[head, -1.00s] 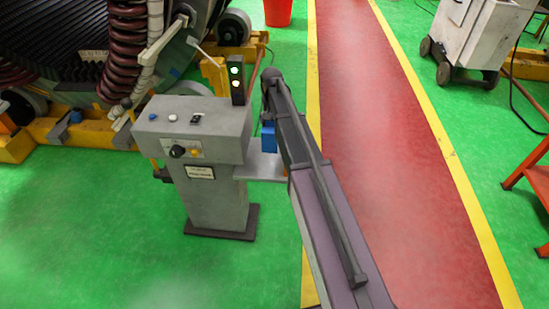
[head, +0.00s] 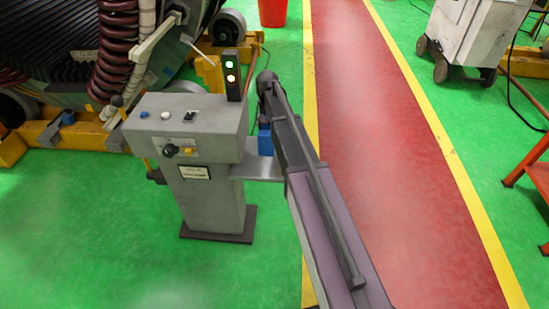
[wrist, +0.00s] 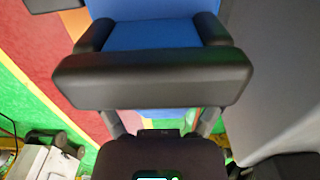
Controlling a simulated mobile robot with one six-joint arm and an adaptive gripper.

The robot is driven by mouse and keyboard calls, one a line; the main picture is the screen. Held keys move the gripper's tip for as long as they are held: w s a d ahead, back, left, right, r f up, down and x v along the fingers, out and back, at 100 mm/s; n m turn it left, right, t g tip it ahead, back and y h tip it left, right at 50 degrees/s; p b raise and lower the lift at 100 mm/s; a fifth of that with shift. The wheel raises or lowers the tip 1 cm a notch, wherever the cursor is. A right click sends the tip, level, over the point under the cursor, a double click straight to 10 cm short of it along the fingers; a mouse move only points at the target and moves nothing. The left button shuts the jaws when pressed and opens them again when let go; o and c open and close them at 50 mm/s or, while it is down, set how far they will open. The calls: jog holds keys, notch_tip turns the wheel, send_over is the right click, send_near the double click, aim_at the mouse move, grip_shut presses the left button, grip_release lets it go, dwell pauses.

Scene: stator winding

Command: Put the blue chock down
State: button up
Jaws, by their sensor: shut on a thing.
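The blue chock (head: 265,142) shows in the head view as a small blue block, partly hidden behind my arm. It is just above or on the small grey side shelf (head: 262,173) of the console; I cannot tell whether it touches. In the wrist view the blue chock (wrist: 152,36) fills the top middle, between the two dark fingers of my gripper (wrist: 153,30). My gripper is shut on it. In the head view my arm hides most of the gripper.
The grey console (head: 190,125) with knobs and a lit signal tower (head: 231,75) stands left of my arm. A large wound stator (head: 50,45) is behind it at left. The red walkway (head: 375,150) on the right is clear. A white wheeled cabinet (head: 462,35) stands far right.

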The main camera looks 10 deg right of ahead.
jog(key=shift+f, duration=0.1)
notch_tip(320, 180, down, 6)
jog(key=b, duration=0.6)
jog(key=shift+f, duration=0.1)
dwell(0.4)
jog(key=shift+f+b, duration=1.85)
jog(key=shift+b, duration=0.2)
jog(key=shift+f, duration=0.1)
jog(key=o, duration=1)
jog(key=shift+r, duration=0.2)
notch_tip(320, 180, up, 12)
jog(key=p, duration=1.2)
